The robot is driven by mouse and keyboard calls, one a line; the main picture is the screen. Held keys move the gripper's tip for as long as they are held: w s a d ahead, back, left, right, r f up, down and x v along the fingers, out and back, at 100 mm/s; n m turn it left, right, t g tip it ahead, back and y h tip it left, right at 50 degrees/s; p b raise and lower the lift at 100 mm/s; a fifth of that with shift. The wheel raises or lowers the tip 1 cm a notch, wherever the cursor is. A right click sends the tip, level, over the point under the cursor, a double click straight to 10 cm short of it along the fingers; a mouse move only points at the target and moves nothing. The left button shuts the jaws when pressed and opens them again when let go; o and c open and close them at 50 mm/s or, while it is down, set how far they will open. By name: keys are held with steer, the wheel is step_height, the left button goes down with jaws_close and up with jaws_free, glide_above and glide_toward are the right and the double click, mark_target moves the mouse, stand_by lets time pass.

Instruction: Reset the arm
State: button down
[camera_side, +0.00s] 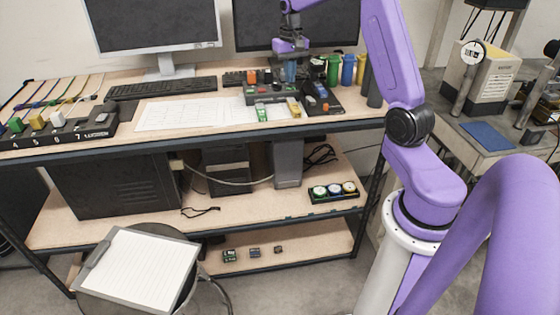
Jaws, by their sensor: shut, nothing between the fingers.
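My gripper (290,68) hangs above the back of the wooden desk (180,132), in front of the right monitor. It points down, and its fingers are small and dark in this view. A dark control box (262,95) with coloured buttons and levers sits on the desk just below and left of my gripper. A second dark box (322,102) with an orange and blue part stands to its right. I cannot tell whether the fingertips touch anything there. My purple arm comes in from the right.
Two monitors (150,25) and a keyboard (160,88) stand at the back. White paper sheets (185,113) cover the middle of the desk. A dark strip with coloured plugs (58,128) lies at the left.

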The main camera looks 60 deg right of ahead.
steer(key=s+a+r+n, duration=0.1)
steer(key=s+a+n, duration=0.45)
steer(key=a, duration=0.75)
steer(key=s+a+r+n, duration=0.2)
steer(key=s+a+n, duration=0.3)
steer(key=a, duration=0.8)
steer(key=s+a+f+n, duration=0.1)
steer(key=s+n, duration=0.3)
steer(key=s, duration=0.7)
steer(key=s+a+f+n, duration=0.2)
steer(key=s+a+n, duration=0.1)
steer(key=s, duration=0.7)
steer(key=shift+s+a+n, duration=0.15)
steer(key=shift+s+n, duration=0.2)
steer(key=shift+n, duration=0.3)
